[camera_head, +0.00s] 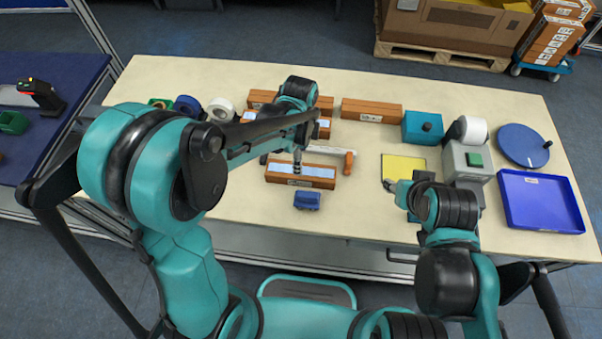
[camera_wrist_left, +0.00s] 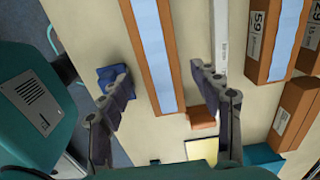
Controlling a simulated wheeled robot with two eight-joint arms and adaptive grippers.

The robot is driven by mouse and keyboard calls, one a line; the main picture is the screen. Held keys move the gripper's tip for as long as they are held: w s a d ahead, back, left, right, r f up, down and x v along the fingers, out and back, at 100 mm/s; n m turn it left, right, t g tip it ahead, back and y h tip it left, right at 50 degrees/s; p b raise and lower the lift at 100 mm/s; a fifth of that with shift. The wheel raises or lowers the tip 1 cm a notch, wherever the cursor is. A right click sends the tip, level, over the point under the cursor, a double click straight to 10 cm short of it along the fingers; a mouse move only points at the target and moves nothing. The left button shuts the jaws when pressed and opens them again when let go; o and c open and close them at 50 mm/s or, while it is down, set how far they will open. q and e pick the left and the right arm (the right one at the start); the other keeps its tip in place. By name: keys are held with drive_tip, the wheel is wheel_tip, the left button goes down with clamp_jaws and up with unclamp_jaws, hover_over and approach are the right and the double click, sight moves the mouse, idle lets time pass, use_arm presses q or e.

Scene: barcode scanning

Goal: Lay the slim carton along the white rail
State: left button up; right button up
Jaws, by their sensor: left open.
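The slim carton (camera_head: 285,178), brown with a pale blue top strip, lies on the table in the head view, in front of the white rail (camera_head: 328,150). In the left wrist view the carton (camera_wrist_left: 165,75) runs between my open left fingers (camera_wrist_left: 168,85), apart from the rail (camera_wrist_left: 219,35) and roughly parallel to it. An orange-brown block (camera_wrist_left: 202,117) sits at the rail's end. My left gripper (camera_head: 297,160) is above the carton in the head view, partly hidden by its arm. My right gripper (camera_head: 390,185) is beside the yellow pad (camera_head: 405,167); its fingers are too small to read.
A small blue object (camera_head: 307,200) lies in front of the carton. Behind the rail are more brown cartons (camera_head: 371,110). A teal box (camera_head: 423,127), a grey device (camera_head: 467,160) and a blue tray (camera_head: 540,202) stand to the right. The table's front left is clear.

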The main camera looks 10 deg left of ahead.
use_arm(q)
drive_tip(key=f+b, duration=0.1)
drive_tip(key=f, duration=0.2)
drive_tip(key=f+b, duration=0.1)
drive_tip(key=f, duration=0.3)
drive_tip(key=shift+s+d+f, duration=0.15)
drive_tip(key=shift+d, duration=0.05)
clamp_jaws()
drive_tip(key=shift+r, duration=0.55)
drive_tip(key=r, duration=0.1)
drive_tip(key=r+p, duration=0.1)
drive_tip(key=r, duration=0.2)
drive_tip(key=shift+s+d, duration=0.15)
drive_tip(key=shift+d, duration=0.15)
drive_tip(key=s+d+r+p, duration=0.2)
drive_tip(key=s+d+r, duration=0.2)
drive_tip(key=d, duration=0.6)
wheel_tip(320, 180, up, 2)
drive_tip(key=shift+s+p, duration=0.2)
drive_tip(key=shift+p, duration=0.15)
